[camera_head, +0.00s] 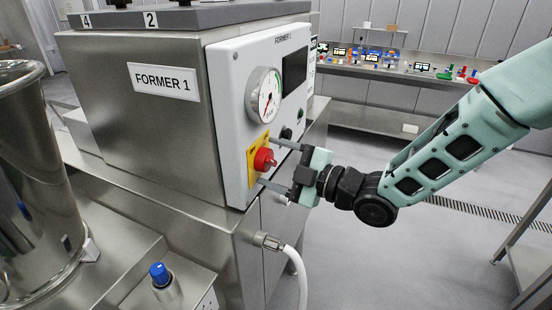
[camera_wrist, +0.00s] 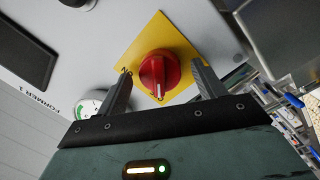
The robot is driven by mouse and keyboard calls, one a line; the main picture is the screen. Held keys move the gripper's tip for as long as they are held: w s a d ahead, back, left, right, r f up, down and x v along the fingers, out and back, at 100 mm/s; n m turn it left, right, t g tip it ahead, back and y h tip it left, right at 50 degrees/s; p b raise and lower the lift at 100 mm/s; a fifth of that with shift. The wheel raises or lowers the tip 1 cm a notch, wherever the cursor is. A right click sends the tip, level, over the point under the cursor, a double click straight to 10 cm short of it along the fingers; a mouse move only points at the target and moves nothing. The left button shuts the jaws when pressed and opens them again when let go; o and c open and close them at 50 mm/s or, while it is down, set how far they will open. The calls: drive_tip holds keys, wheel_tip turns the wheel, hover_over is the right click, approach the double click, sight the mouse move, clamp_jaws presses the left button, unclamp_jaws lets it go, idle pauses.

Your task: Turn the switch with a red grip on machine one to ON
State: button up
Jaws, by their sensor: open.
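The red switch grip (camera_head: 264,160) sits on a yellow plate (camera_head: 252,163) on the white front panel of the machine labelled FORMER 1 (camera_head: 163,82). In the wrist view the red grip (camera_wrist: 159,73) shows a white pointer line aimed toward the bottom of the picture, and the yellow plate (camera_wrist: 150,40) has partly hidden lettering. My gripper (camera_head: 272,163) is open. Its two fingers stand on either side of the grip, apart from it; in the wrist view my gripper (camera_wrist: 160,85) has the grip between its fingertips.
A round gauge (camera_head: 265,95) and a dark screen (camera_head: 293,70) are above the switch. A small black knob (camera_head: 286,133) is close to the upper finger. A white hose (camera_head: 298,270) hangs below. A blue-capped fitting (camera_head: 160,272) stands at the front left.

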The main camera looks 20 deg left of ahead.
drive_tip(key=c, duration=1)
drive_tip(key=shift+o, duration=0.2)
drive_tip(key=shift+f+m+b, duration=0.1)
drive_tip(key=shift+m+b, duration=0.3)
drive_tip(key=shift+b, duration=0.05)
drive_tip(key=m+b, duration=0.1)
drive_tip(key=m, duration=0.1)
drive_tip(key=shift+m+b, duration=0.4)
drive_tip(key=m, duration=0.4)
drive_tip(key=shift+g+h, duration=0.3)
drive_tip(key=shift+g, duration=0.1)
drive_tip(key=m, duration=0.1)
drive_tip(key=m+p, duration=0.1)
drive_tip(key=m, duration=0.1)
drive_tip(key=m+p, duration=0.1)
drive_tip(key=m, duration=0.1)
drive_tip(key=shift+w+r+g, duration=0.1)
drive_tip(key=shift+r+g, duration=0.2)
drive_tip(key=shift+m+g+p, duration=0.3)
drive_tip(key=shift+m+p, duration=0.75)
drive_tip(key=shift+m, duration=0.95)
drive_tip(key=shift+f, duration=0.15)
